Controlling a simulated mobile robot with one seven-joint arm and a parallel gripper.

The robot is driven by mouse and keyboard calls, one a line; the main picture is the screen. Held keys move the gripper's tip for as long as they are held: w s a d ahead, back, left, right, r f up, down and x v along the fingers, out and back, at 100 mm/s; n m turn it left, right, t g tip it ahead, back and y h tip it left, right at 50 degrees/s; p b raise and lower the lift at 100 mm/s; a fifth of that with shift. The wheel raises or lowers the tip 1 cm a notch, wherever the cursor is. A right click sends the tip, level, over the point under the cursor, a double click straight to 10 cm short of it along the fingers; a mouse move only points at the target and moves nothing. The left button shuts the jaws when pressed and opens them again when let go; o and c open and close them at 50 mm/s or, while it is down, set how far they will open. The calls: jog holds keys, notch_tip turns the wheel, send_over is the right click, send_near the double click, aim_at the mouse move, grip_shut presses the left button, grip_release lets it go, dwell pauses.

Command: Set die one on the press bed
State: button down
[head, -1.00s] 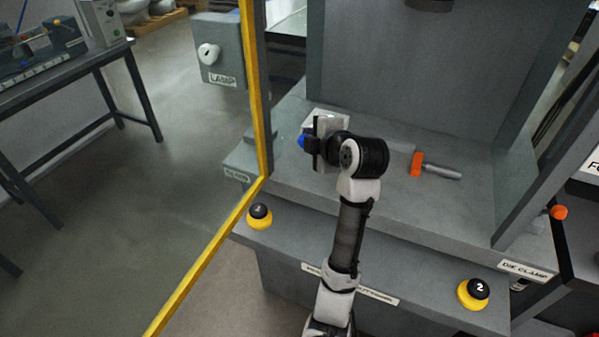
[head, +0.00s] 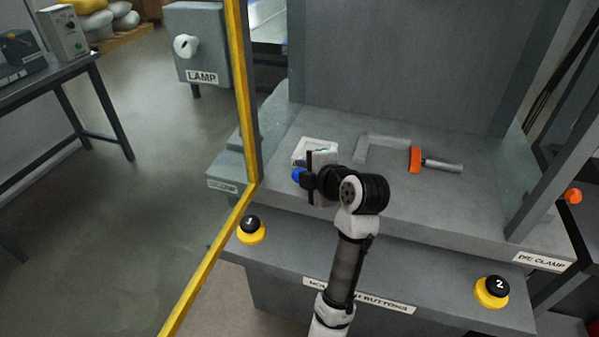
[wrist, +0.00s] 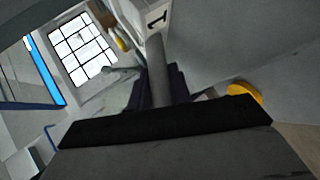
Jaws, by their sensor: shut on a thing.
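Die one (head: 317,147) is a pale, light grey block at the left part of the press bed (head: 440,205), in the head view. My gripper (head: 312,178) is shut on it, and the black jaws and wrist hide part of it. A blue piece (head: 297,175) shows beside the jaws. In the wrist view a white block face marked 1 (wrist: 157,18) shows at the top, with a grey cylinder (wrist: 156,82) running down from it toward the jaws. I cannot tell whether the die touches the bed or hangs just above it.
A grey L-shaped stop (head: 378,141) lies on the bed, right of the die. An orange and grey clamp handle (head: 416,160) is farther right. A yellow guard post (head: 243,90) stands close on the left. Buttons 1 (head: 251,230) and 2 (head: 492,292) sit along the front.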

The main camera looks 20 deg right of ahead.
jog(key=shift+s+d+r, duration=0.1)
jog(key=shift+d+r, duration=0.05)
jog(key=shift+r, duration=0.05)
jog(key=shift+f, duration=0.15)
jog(key=c, duration=1.3)
grip_release()
jog(key=shift+s, duration=0.1)
jog(key=b+v, duration=0.1)
jog(key=v, duration=1)
jog(key=shift+s+r, duration=0.3)
jog(key=shift+d, duration=0.1)
